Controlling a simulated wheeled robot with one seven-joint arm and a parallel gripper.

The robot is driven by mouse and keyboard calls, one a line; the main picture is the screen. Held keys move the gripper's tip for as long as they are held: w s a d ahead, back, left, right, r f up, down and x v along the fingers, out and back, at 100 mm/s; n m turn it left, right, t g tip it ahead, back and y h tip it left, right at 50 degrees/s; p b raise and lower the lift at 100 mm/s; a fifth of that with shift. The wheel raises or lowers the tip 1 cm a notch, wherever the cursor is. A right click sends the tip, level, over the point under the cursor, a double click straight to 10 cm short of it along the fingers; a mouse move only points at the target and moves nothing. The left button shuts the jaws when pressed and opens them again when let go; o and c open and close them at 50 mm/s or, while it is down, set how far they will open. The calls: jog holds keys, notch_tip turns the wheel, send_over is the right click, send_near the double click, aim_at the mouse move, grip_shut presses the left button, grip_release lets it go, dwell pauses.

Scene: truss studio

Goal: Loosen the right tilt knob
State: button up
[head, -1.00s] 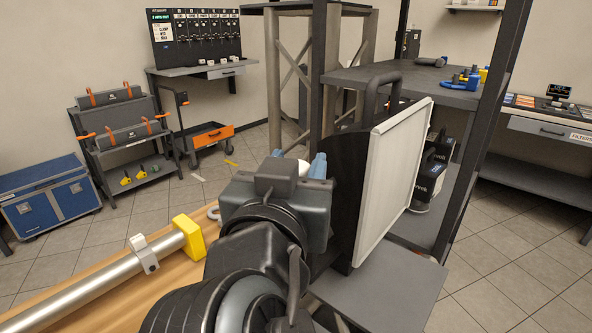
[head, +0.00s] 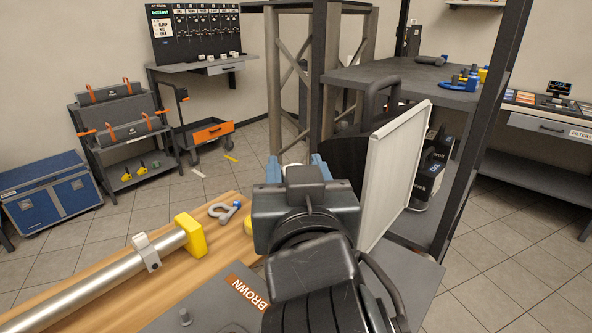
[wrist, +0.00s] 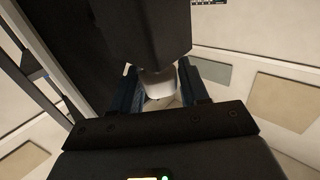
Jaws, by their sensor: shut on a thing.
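A pale, rounded tilt knob (wrist: 158,82) shows in the wrist view between the two blue fingers of my gripper (wrist: 158,98), just below a large dark part. In the head view my gripper (head: 296,166) is seen from behind, beside the black lamp housing (head: 346,158). My gripper is shut on the knob. The lamp's pale rectangular front frame (head: 397,172) faces right, and a dark handle (head: 380,98) rises from its top.
A wooden bench (head: 214,236) at lower left holds a metal tube (head: 90,285) with a yellow end and a grey shackle (head: 224,211). A grey panel labelled BROWN (head: 222,305) lies near me. A dark upright post (head: 485,140) and shelf (head: 408,82) stand to the right.

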jog(key=o, duration=0.9)
jog(key=shift+s+d+b, duration=0.15)
jog(key=shift+s+b, duration=0.1)
jog(key=shift+s, duration=1.05)
jog(key=shift+s+d+b, duration=0.2)
jog(key=shift+s+b, duration=0.1)
jog(key=shift+s, duration=1)
jog(key=shift+s+d+b, duration=0.15)
jog(key=shift+s+b, duration=0.1)
jog(key=shift+s, duration=1.05)
jog(key=shift+f, duration=0.1)
jog(key=s+d+f+n+g, duration=0.1)
jog(key=s+d+f, duration=0.45)
jog(key=f, duration=0.35)
jog(key=s+d+f+n+g, duration=0.1)
jog(key=s+d+f, duration=0.4)
jog(key=f, duration=0.5)
jog(key=s+d+f+m+h, duration=0.1)
jog(key=s+d, duration=0.3)
jog(key=s, duration=0.2)
jog(key=s+d+m, duration=0.1)
jog(key=s+d, duration=0.2)
jog(key=s, duration=0.3)
jog(key=s+d+f+m+g+h, duration=0.1)
jog(key=s+d, duration=0.3)
jog(key=s, duration=0.3)
jog(key=shift+d+f+m+h, duration=0.3)
